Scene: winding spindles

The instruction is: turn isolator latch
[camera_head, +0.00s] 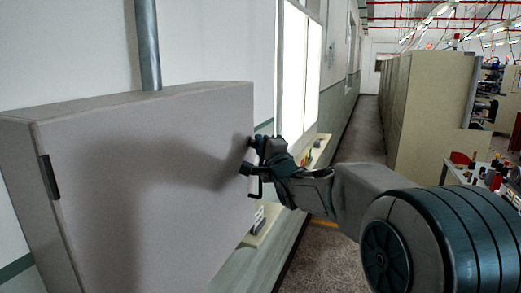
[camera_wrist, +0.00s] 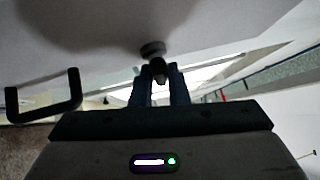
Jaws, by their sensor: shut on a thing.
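A grey cabinet (camera_head: 150,190) fills the left of the head view. The isolator latch is a small dark knob (camera_wrist: 152,48) on the cabinet's door face in the wrist view. Its narrow end sits between the fingertips of my gripper (camera_wrist: 159,75), which is shut on it. In the head view my gripper (camera_head: 262,152) is at the right edge of the door and hides most of the latch. A black U-shaped door handle (camera_wrist: 78,90) is to the left of my fingers in the wrist view, apart from them.
A black hinge (camera_head: 49,177) is on the cabinet's left edge, and a grey pipe (camera_head: 147,45) rises from its top. A sill with small items (camera_head: 262,222) runs along the wall behind. The aisle floor (camera_head: 325,258) is clear. Beige cabinets (camera_head: 425,110) stand at right.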

